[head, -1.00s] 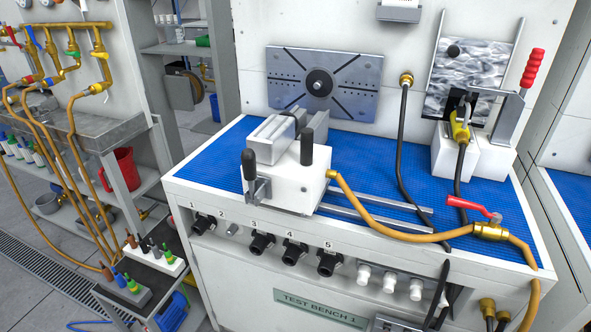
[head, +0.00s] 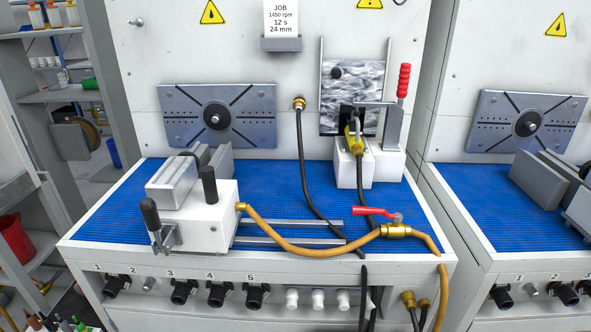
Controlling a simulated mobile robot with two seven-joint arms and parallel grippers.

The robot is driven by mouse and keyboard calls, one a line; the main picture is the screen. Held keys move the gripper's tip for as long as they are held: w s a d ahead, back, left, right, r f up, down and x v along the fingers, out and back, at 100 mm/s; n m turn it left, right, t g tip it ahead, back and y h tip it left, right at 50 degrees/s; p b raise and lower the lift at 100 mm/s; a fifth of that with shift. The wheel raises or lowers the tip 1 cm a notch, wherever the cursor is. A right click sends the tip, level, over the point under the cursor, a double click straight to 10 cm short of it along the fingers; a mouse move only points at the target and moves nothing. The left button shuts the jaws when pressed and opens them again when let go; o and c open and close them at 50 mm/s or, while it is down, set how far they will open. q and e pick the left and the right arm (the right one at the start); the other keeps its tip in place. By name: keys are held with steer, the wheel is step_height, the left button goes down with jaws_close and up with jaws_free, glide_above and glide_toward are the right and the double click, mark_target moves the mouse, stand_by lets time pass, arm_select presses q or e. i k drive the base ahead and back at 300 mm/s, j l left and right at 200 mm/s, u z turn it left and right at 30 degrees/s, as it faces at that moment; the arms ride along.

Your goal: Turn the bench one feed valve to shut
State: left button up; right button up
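The feed valve (head: 397,230) is a brass body in the orange hose line, at the front right of the bench with the blue mat. Its red lever (head: 372,211) points left, roughly in line with the hose. The orange hose (head: 300,246) runs from the white block on the left to the valve, then on over the bench's front right edge. Neither of my grippers shows in the head view.
A white vise block (head: 205,225) with black-knobbed handles stands on the left of the mat. A clamp with a red grip (head: 404,80) stands at the back right. A black hose (head: 303,165) crosses the mat. A second bench (head: 505,235) stands to the right.

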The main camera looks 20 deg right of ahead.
mark_target(396, 217)
steer(key=z, duration=1.2)
